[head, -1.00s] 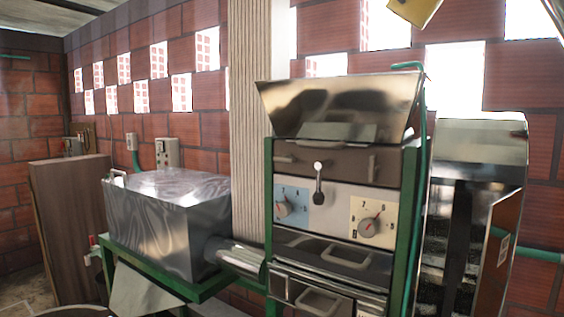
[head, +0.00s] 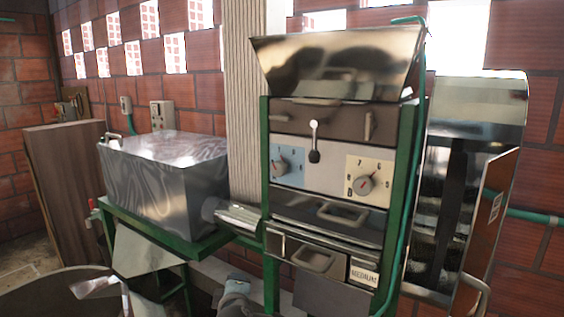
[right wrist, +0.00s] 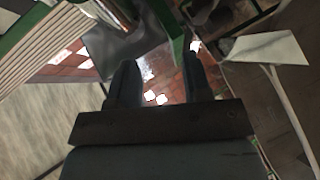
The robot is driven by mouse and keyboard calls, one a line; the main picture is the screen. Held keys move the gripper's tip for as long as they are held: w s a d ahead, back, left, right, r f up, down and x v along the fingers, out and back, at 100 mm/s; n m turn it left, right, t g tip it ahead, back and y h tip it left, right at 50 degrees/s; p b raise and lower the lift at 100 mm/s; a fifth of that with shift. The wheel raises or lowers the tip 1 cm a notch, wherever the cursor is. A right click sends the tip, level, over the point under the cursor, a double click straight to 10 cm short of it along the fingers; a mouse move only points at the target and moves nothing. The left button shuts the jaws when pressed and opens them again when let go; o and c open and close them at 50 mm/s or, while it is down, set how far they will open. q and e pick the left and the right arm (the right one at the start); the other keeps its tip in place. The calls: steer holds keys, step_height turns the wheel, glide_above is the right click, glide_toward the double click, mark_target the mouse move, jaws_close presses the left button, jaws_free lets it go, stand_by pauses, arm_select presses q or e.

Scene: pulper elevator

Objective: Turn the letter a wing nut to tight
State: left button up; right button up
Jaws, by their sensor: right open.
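The machine's dark upper panel (head: 325,119) carries two small metal pieces that look like wing nuts. The left piece (head: 281,117) lies about level, and the right piece (head: 368,126) stands upright. I cannot read a letter a beside either, so I cannot tell which is the named one. My right gripper (right wrist: 158,72) is open and empty in the right wrist view, its two dark fingers apart. No wing nut shows clearly between them. My left gripper is not in view.
Below the panel are a black-knobbed lever (head: 314,142), a left dial (head: 279,167) and a right dial (head: 364,185). A green frame (head: 407,150) borders the machine. A metal box (head: 165,180) stands left. An open metal housing (head: 452,200) stands right.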

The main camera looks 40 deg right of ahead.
steer(key=w+d+r+m+g+h, duration=0.1)
steer(key=w+d+r+h, duration=0.15)
steer(key=r, duration=0.75)
steer(key=w+d+r+h, duration=0.1)
steer(key=w+r+h, duration=0.15)
steer(key=r, duration=0.75)
steer(key=m+g+h, duration=0.4)
steer(key=g+h, duration=0.1)
glide_toward(279, 120)
steer(key=p+x, duration=0.4)
steer(key=x, duration=0.6)
steer(key=shift+s+r, duration=0.1)
steer(key=shift+r, duration=0.1)
steer(key=shift+w+d+f, duration=0.1)
steer(key=shift+w+d, duration=0.1)
steer(key=shift+d, duration=0.3)
steer(key=c, duration=0.3)
jaws_close()
